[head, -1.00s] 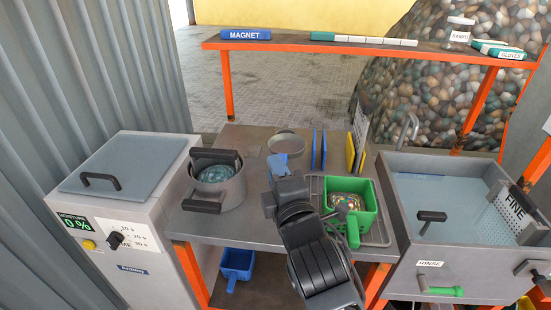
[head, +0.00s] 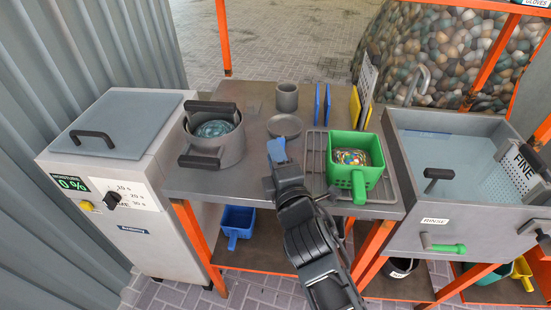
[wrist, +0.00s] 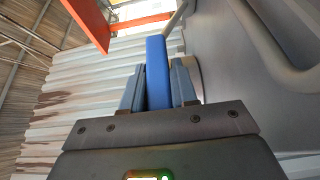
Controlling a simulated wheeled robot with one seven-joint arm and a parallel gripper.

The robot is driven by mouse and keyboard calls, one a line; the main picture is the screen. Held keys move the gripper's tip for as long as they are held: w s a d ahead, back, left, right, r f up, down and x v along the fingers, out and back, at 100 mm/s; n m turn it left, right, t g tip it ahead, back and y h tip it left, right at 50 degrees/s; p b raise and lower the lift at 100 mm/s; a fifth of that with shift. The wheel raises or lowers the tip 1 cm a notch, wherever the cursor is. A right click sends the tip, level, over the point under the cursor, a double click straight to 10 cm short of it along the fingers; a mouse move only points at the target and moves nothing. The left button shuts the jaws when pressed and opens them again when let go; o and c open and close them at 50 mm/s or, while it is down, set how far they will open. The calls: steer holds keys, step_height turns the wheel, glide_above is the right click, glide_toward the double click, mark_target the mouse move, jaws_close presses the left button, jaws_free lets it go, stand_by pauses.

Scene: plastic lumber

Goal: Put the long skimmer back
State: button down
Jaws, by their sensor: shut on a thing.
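My gripper (head: 277,152) is shut on a blue handle (wrist: 157,75), which stands between its two fingers in the wrist view. A thin grey rod runs on from the far end of this handle. In the head view a round, shallow grey head (head: 284,125) shows just beyond my fingertips. It looks like the head of the long skimmer that I hold, over the table top; I cannot tell how high it is. Most of the handle is hidden by my gripper in the head view.
A grey cup (head: 287,98) stands just behind the round head. Two blue plates (head: 317,105) stand upright to its right. A lidless pot (head: 216,140) is on the left, a green basket (head: 357,180) on a wire rack on the right. A rinse tank (head: 440,210) is farther right.

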steer(key=shift+f, duration=0.1)
steer(key=c, duration=0.9)
jaws_free()
steer(key=shift+r, duration=0.2)
steer(key=p+v, duration=0.1)
steer(key=v, duration=1.1)
